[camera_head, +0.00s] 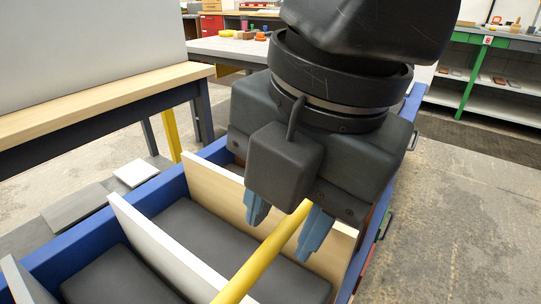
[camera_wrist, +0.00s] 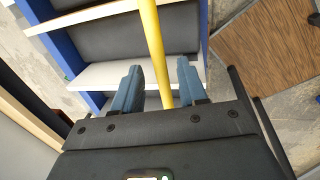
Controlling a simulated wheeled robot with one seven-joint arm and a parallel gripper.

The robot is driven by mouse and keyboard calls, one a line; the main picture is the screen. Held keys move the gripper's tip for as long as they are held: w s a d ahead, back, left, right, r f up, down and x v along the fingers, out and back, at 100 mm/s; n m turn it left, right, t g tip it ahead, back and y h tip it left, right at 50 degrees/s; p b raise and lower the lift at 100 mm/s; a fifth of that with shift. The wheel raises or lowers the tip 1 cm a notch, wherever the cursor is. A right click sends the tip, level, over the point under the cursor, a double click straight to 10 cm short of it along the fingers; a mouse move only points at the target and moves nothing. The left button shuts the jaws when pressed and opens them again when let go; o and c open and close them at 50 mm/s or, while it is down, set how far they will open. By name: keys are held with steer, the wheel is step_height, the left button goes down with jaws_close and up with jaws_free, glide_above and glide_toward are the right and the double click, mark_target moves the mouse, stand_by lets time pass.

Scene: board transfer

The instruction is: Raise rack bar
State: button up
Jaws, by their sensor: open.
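The yellow rack bar (camera_head: 262,254) runs lengthwise over the blue-framed rack (camera_head: 65,235), from the near edge up to my gripper. My gripper (camera_head: 286,226) is open, with its blue fingers pointing down. In the wrist view the bar (camera_wrist: 151,32) passes between the two fingers of my gripper (camera_wrist: 158,72), with a gap on either side. The bar's far end is hidden behind my gripper in the head view. A white divider (camera_head: 158,240) and a wooden divider (camera_head: 213,186) stand upright across the rack over dark grey padding.
A wood-topped bench (camera_head: 100,100) with a big light panel stands at the left. A table (camera_head: 225,48) with small coloured items is behind. Green-framed shelves (camera_head: 500,75) stand at the back right. The concrete floor (camera_head: 450,210) at the right is clear.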

steer(key=shift+f, duration=0.25)
jaws_close()
stand_by(0.6)
